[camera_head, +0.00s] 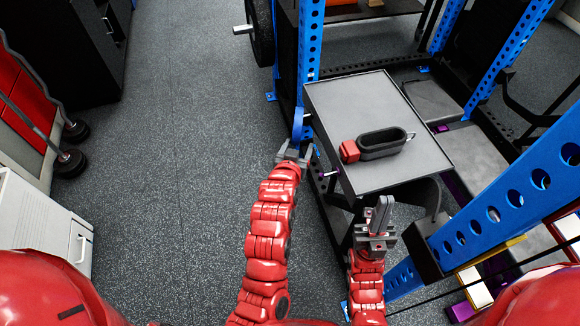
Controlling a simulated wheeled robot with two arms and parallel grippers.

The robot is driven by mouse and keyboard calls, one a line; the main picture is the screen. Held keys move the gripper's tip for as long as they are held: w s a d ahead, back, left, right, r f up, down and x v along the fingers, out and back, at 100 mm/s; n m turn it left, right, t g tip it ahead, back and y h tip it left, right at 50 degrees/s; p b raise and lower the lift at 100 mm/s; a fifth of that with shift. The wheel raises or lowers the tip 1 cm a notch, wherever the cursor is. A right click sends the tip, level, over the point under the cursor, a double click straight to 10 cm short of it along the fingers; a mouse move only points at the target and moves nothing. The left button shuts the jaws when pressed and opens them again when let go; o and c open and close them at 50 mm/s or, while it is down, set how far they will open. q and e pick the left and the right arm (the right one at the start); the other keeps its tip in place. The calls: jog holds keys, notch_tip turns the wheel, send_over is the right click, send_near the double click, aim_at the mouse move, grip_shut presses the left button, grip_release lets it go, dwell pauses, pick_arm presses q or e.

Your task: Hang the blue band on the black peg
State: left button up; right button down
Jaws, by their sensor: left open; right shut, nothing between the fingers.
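A narrow blue strip (298,126), which looks like the blue band, hangs along the front of the blue rack upright at the left of the tray. A short peg end (308,116) shows at its upper right; its colour is unclear and I cannot tell whether the band is around it. My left gripper (294,150) is open at the strip's lower end, apart from or just touching it; the fingers hide the contact. My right gripper (381,213) is shut and empty, near the front edge of the grey tray.
A perforated blue beam (500,209) crosses at the right. A white cabinet (40,222) and barbells stand left. The middle-left floor is clear.

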pick_arm(q)
jog(key=p+v, duration=0.3)
jog(key=v, duration=0.9)
jog(key=shift+s, duration=0.15)
